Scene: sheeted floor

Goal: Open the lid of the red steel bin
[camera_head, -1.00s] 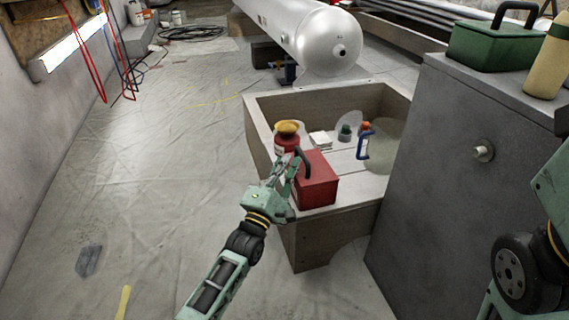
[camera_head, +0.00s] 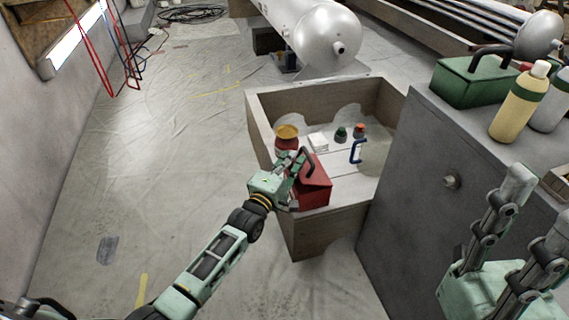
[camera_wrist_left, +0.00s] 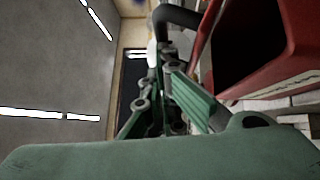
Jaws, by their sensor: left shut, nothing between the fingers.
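The red steel bin (camera_head: 314,193) stands at the front of a wooden tray-topped bench, with a dark handle (camera_head: 309,160) on its lid. My left gripper (camera_head: 297,160) is at the bin's left side by the handle, shut and empty. In the left wrist view, the gripper (camera_wrist_left: 168,62) is beside the bin (camera_wrist_left: 291,50). A dark gap shows between a thin red edge and the bin's wall, so the lid looks raised; how far is unclear. My right gripper (camera_head: 541,200) is open and empty at the lower right, away from the bin.
A grey cabinet (camera_head: 420,200) stands close on the right, carrying a green toolbox (camera_head: 475,82) and bottles.

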